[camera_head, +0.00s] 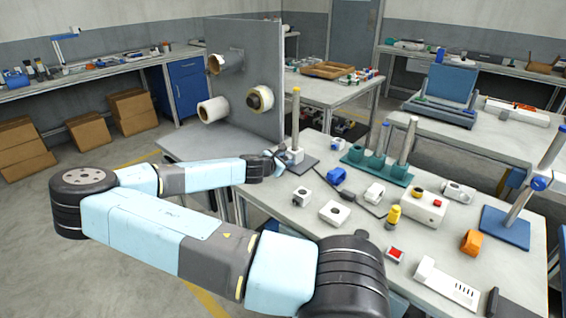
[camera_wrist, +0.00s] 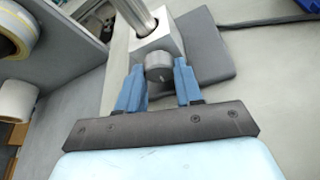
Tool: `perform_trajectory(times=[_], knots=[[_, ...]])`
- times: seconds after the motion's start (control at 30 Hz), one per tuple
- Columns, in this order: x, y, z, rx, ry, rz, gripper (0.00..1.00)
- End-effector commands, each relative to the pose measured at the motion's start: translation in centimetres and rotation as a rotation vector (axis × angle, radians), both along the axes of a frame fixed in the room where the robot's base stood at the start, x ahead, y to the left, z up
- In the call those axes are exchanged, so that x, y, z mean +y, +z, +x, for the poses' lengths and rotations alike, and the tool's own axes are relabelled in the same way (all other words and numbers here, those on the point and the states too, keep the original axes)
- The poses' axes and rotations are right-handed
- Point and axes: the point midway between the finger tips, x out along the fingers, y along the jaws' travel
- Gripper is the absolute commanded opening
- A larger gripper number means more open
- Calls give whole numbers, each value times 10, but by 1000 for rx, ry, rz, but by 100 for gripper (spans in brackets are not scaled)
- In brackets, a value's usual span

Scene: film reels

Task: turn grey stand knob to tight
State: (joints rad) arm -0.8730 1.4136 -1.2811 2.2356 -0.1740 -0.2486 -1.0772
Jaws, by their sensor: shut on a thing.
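The grey stand has a dark flat base (camera_wrist: 218,70), a pale block (camera_wrist: 157,42) and an upright metal post (camera_wrist: 137,15). In the head view the stand (camera_head: 296,157) is at the near left part of the table, its post tipped yellow. The round grey knob (camera_wrist: 159,66) sticks out of the block's near face, with a small pale mark low on its front. My gripper (camera_wrist: 158,75) has its two blue fingers shut on the knob, one on each side. In the head view my gripper (camera_head: 273,161) reaches the stand from the left; the knob is hidden there.
A grey upright panel with pegs and rolls (camera_head: 247,80) stands behind and left of the stand. A green rack with tubes (camera_head: 376,166) is to the right. A blue clamp (camera_head: 337,176) and white blocks (camera_head: 334,212) lie nearby on the table.

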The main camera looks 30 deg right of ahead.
Motion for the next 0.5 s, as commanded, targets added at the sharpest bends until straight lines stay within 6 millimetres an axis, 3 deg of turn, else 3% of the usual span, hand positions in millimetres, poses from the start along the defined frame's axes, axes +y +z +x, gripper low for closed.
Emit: perform_trajectory(times=[0.07,0.1,0.37,0.5], knots=[[-1,-1,-3,4,-5,-1,5],[-1,-1,-3,5,-6,-1,36],[0,-1,-2,3,-3,0,61],[0,-1,-1,3,-3,0,61]])
